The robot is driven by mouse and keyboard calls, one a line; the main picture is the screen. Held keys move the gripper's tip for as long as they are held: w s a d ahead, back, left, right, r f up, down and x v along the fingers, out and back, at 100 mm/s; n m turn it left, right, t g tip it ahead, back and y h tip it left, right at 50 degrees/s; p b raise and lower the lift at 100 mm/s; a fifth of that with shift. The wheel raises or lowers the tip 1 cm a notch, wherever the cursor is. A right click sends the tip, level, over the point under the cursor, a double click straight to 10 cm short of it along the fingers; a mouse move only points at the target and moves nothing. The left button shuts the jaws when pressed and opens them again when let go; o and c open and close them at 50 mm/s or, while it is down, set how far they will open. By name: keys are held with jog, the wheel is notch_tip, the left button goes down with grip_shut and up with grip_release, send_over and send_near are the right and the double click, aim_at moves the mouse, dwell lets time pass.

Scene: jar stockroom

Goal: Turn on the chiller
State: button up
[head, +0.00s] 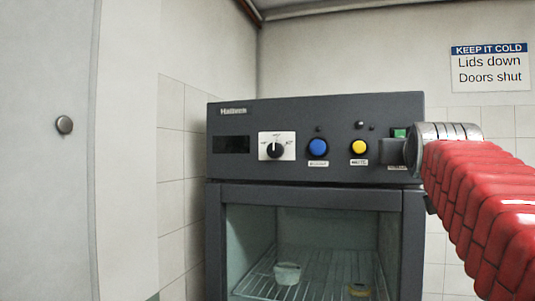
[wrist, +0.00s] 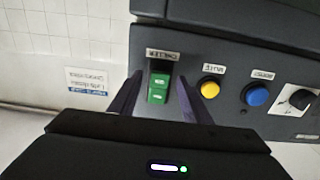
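The chiller (head: 315,110) is a dark grey cabinet with a control panel across its top and a glass-fronted compartment below. Its display (head: 231,144) is dark. At the panel's right end is a green switch (head: 400,133) above a label mostly hidden by my gripper (head: 392,151). In the wrist view the switch (wrist: 158,88) shows a green part and a dark part, next to a label reading CHILLER (wrist: 163,54). My gripper (wrist: 156,92) is open, its two dark fingers either side of the switch in that view. I cannot tell whether they touch the panel.
A dial (head: 275,149), a blue button (head: 318,147) and a yellow button (head: 359,147) lie left of the switch. Two small containers (head: 288,273) (head: 359,289) sit inside on a wire shelf. A sign (head: 489,67) hangs on the wall.

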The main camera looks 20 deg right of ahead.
jog(key=c, duration=1)
jog(key=shift+w+d+f+t+h, duration=0.2)
jog(key=shift+f+t+h, duration=0.15)
jog(key=shift+t+h, duration=0.45)
jog(key=shift+w+d+f+t+h, duration=0.1)
jog(key=shift+w+f+t+h, duration=0.3)
jog(key=shift+t, duration=0.6)
jog(key=shift+s, duration=0.2)
jog(key=o, duration=1)
